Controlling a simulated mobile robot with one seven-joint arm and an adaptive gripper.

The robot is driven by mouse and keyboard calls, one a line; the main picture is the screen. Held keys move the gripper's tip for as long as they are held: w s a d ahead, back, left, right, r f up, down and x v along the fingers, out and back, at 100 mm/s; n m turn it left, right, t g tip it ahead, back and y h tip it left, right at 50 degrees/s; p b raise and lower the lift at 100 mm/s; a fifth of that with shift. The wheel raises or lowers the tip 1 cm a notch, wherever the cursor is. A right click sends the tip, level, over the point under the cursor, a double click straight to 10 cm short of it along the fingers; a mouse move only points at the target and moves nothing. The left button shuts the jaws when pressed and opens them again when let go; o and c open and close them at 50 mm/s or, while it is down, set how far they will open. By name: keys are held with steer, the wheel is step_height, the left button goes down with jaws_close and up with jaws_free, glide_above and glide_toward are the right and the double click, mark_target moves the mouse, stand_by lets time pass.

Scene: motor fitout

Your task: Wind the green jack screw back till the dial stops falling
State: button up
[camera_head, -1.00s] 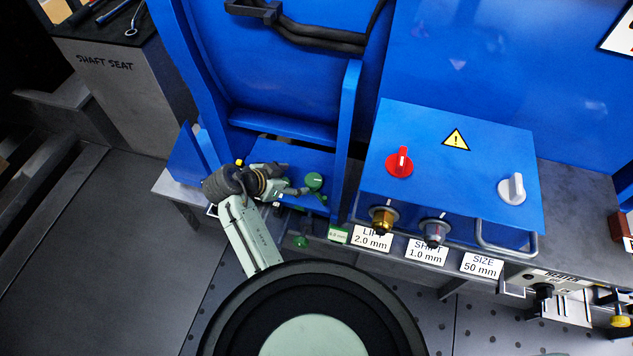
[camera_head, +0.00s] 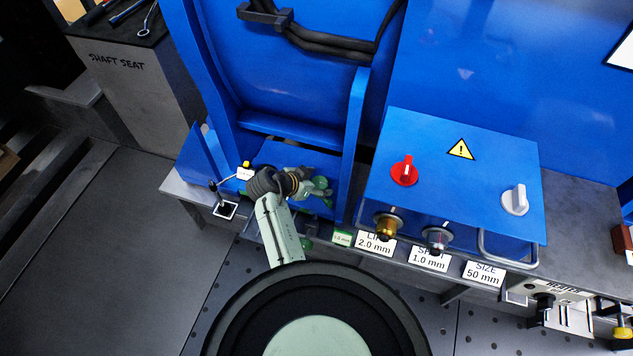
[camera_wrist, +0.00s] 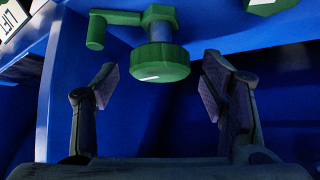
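The green jack screw shows in the wrist view as a round green knob (camera_wrist: 160,64) with a white mark, with a green crank handle (camera_wrist: 97,31) to its left. My gripper (camera_wrist: 158,85) is open, one finger on each side of the knob and a little short of it. Nothing is between the pads. In the head view my gripper (camera_head: 305,185) covers most of the green jack screw (camera_head: 320,183), so only part of its green shows. I cannot make out a dial reading in either view.
A blue box (camera_head: 450,160) with red and white knobs stands to the right. Size labels (camera_head: 376,243) line the bench's front edge. A blue upright (camera_head: 355,140) stands just right of my gripper. A small lever (camera_head: 222,190) is to its left.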

steer(key=c, duration=1.1)
steer(key=shift+s+n+t+y+p, duration=0.2)
steer(key=shift+n+t+y+p, duration=0.25)
steer(key=shift+n, duration=0.45)
steer(key=shift+w+d+n+t+y, duration=0.1)
steer(key=shift+n+t+y, duration=0.4)
steer(key=shift+n, duration=0.3)
steer(key=o, duration=1.1)
steer(key=shift+r, duration=0.1)
steer(key=v, duration=1.2)
steer(key=shift+w, duration=0.1)
